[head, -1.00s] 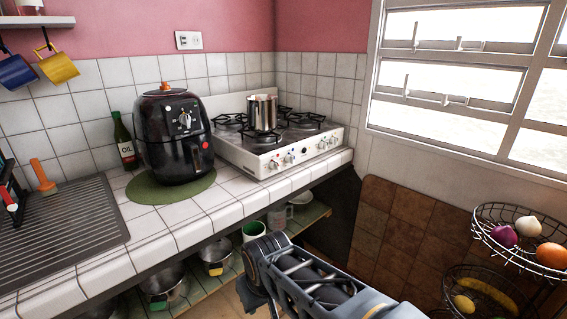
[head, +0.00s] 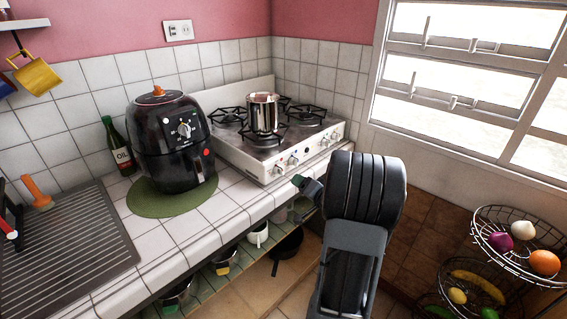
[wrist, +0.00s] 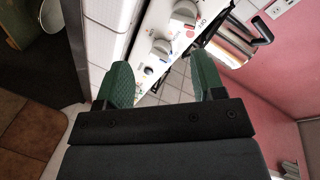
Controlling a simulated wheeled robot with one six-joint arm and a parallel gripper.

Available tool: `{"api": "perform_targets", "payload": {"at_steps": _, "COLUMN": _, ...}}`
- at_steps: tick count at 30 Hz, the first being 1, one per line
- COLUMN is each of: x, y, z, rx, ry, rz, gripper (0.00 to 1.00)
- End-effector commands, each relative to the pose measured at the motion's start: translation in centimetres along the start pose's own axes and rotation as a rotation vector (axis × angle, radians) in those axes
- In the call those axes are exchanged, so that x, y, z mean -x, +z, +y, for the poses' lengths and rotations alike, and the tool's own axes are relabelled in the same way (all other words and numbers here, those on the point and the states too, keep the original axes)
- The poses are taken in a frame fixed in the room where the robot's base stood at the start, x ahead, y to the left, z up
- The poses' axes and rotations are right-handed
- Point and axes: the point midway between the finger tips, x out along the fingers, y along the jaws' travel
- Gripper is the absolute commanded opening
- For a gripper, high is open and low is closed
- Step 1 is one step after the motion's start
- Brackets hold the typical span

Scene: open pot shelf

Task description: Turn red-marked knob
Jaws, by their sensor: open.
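The white stove (head: 235,150) stands on the tiled counter, with a row of knobs (head: 278,167) along its front panel. In the wrist view two pale knobs stand out, a nearer one (wrist: 160,48) and a farther one (wrist: 183,15). A small red mark (wrist: 190,34) shows on the panel by the farther knob, and a blue mark lies near the nearer one. My gripper (wrist: 163,76) is open and empty. Its green fingers point toward the panel, apart from the knobs as far as I can tell. In the head view my arm hides part of the gripper (head: 308,187).
A steel pot (head: 262,113) stands on a burner. A black air fryer (head: 170,140) sits on a green mat left of the stove. Pots and cups fill the open shelf below the counter. A wire fruit basket (head: 515,245) stands at the right.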

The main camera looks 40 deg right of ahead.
Motion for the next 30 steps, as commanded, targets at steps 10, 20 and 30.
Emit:
{"api": "perform_targets", "payload": {"at_steps": 10, "x": 3.6, "y": -0.9, "z": 0.8, "rx": -0.299, "ry": -0.241, "rz": -0.086, "gripper": 0.62}}
{"api": "perform_targets", "payload": {"at_steps": 20, "x": -0.8, "y": -0.6, "z": -0.5, "rx": -0.321, "ry": -0.262, "rz": -0.098, "gripper": 0.62}}
{"api": "perform_targets", "payload": {"at_steps": 30, "x": -6.6, "y": -0.3, "z": -2.1, "rx": -0.32, "ry": -0.26, "rz": -0.096, "gripper": 0.62}}
